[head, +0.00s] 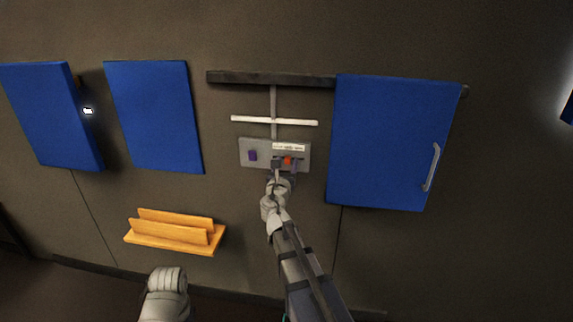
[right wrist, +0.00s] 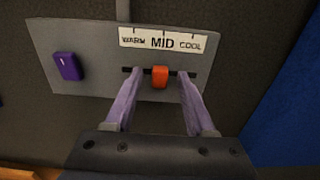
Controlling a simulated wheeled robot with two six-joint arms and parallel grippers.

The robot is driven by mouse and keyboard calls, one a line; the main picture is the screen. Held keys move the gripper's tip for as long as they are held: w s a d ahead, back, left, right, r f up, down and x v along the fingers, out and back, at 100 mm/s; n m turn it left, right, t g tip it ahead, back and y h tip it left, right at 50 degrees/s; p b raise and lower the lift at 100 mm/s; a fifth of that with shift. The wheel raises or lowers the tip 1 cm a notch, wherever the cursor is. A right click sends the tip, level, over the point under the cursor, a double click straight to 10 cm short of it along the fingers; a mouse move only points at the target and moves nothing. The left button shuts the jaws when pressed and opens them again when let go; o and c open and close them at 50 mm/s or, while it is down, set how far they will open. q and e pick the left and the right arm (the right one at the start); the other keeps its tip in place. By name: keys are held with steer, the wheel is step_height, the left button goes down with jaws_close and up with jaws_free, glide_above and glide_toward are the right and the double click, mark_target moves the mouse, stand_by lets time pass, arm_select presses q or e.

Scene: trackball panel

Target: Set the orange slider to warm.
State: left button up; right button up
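The orange slider (right wrist: 160,77) sits at about the middle of its dark slot, under MID on the white label (right wrist: 162,41), which reads WARM on the left and COOL on the right. The slider also shows in the head view (head: 288,160). My right gripper (right wrist: 158,82) is open at the panel, one finger on each side of the slider, with a visible gap on both sides. It also shows in the head view (head: 285,166). My left gripper's fingers are not in view; only a pale part of my left arm shows at the bottom.
The grey panel (head: 246,144) also carries a purple switch (right wrist: 68,67) left of the slot. A blue door with a handle (head: 385,140) hangs close on the right. Blue panels (head: 153,115) hang left, above an orange shelf (head: 170,241). A white bar (head: 274,121) runs above the panel.

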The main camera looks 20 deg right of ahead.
jaws_close()
stand_by(1.3)
